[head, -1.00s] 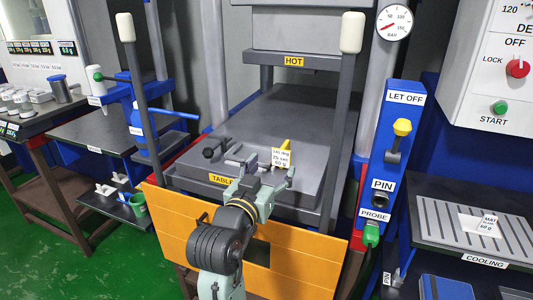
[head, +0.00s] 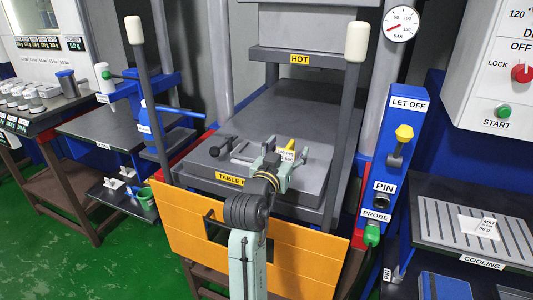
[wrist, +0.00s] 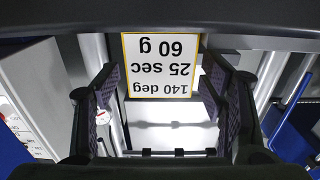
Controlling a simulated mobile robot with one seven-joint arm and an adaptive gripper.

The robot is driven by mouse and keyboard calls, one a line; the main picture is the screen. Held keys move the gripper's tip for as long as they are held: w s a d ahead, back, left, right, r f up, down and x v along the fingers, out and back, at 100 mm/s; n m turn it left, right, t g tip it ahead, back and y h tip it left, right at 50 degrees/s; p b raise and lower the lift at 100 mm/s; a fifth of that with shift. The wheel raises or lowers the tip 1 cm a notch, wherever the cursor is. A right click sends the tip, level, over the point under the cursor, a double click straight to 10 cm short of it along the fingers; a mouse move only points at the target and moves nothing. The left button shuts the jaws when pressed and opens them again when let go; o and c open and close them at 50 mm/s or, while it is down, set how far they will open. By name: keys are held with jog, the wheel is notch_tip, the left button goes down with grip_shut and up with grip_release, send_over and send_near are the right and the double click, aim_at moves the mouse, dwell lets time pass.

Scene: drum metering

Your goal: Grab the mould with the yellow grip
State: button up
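The mould's yellow grip (head: 291,146) stands up on the press table, with a white label card (head: 287,155) by it. My gripper (head: 277,167) is over the front of the table, close in front of the card, and partly hides the mould. In the wrist view my gripper (wrist: 160,100) is open, its two padded fingers apart. The card (wrist: 160,68) shows upside down between and beyond the fingers and reads 140 deg, 25 sec, 60 g. The yellow grip itself is not clear in the wrist view. I see no contact between fingers and mould.
A black-knobbed handle (head: 222,146) lies left on the grey press table (head: 290,107). Two upright posts with white tops (head: 357,42) flank it. The HOT plate (head: 340,59) hangs above. The orange front panel (head: 190,225) is below. The cooling rack (head: 470,213) is at right.

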grip_shut()
dwell(0.7)
jog(key=shift+r, duration=0.1)
